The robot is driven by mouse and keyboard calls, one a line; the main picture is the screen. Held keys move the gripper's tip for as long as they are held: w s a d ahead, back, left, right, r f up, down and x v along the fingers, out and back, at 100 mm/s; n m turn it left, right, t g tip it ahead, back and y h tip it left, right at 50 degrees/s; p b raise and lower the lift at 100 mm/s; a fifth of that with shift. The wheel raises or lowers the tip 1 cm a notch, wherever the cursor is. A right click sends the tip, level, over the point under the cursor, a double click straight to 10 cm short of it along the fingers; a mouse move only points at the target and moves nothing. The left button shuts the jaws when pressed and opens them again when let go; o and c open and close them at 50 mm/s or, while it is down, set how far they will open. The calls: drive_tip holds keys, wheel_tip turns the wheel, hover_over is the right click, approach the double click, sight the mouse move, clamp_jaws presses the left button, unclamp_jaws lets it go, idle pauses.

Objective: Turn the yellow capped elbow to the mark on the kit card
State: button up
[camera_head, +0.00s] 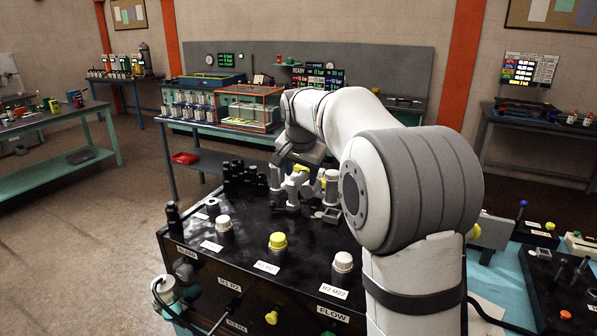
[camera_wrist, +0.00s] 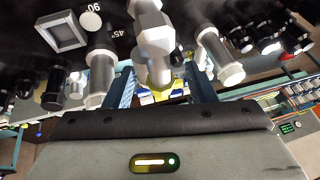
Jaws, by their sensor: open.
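In the wrist view, my gripper (camera_wrist: 161,72) is open, with one blue-grey finger on each side of a pale grey fitting with hex nuts (camera_wrist: 155,36). Yellow (camera_wrist: 160,95) shows just beyond this fitting, between the fingers; it looks like the capped end of the yellow elbow, mostly hidden. I cannot tell whether the fingers touch it. In the head view, my gripper (camera_head: 288,158) is low over the back of the black bench, beside grey fittings with yellow caps (camera_head: 303,168). "90" and "45°" marks show by a small square frame (camera_wrist: 62,33); I cannot make out the kit card.
Other grey fittings (camera_wrist: 102,72) and (camera_wrist: 220,55) stand close on both sides of my gripper. On the black bench (camera_head: 190,235) in front are a yellow-capped port (camera_head: 278,241) and white-capped ports (camera_head: 224,222). Black fittings (camera_head: 243,178) stand at the back left.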

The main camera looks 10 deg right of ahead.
drive_tip(key=shift+f, duration=0.35)
drive_tip(key=shift+c, duration=0.4)
clamp_jaws()
